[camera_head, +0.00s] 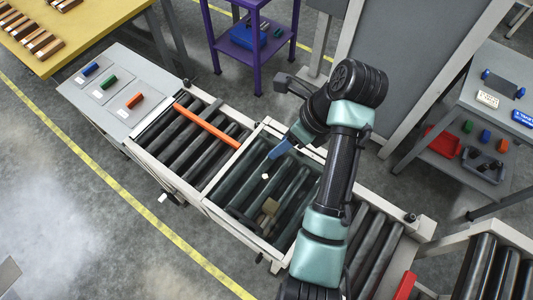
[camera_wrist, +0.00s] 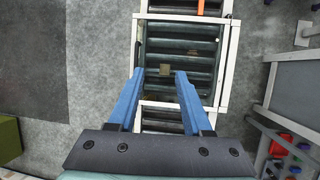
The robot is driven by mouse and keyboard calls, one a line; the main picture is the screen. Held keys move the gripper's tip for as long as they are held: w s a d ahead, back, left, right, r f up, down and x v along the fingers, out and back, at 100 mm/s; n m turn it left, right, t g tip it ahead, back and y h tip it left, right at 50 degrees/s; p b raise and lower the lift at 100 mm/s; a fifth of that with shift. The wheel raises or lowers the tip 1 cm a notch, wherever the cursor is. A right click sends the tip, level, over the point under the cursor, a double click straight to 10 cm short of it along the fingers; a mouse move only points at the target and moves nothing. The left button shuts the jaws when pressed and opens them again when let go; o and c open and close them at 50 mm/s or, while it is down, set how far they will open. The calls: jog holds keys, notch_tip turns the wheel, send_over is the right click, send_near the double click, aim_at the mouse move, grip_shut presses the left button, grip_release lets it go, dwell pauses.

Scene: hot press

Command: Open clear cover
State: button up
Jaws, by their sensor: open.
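The clear cover (camera_head: 240,186) is a tinted see-through panel in a white frame over a section of dark rollers, in the middle of the head view. It looks closed and lies flat. A tan block (camera_head: 270,207) shows at the panel, and it also shows in the wrist view (camera_wrist: 166,70). My gripper (camera_head: 274,155) is above the far part of the framed section. In the wrist view its two blue fingers (camera_wrist: 160,72) are spread apart with nothing held between them. I cannot tell the exact height of the fingers above the cover.
An orange bar (camera_head: 208,124) lies across the rollers to the left. A purple table (camera_head: 250,40) stands behind. A grey shelf (camera_head: 485,97) stands at right. Open floor (camera_head: 80,210) lies at the lower left.

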jog(key=shift+v, duration=1.75)
jog(key=shift+f, duration=0.1)
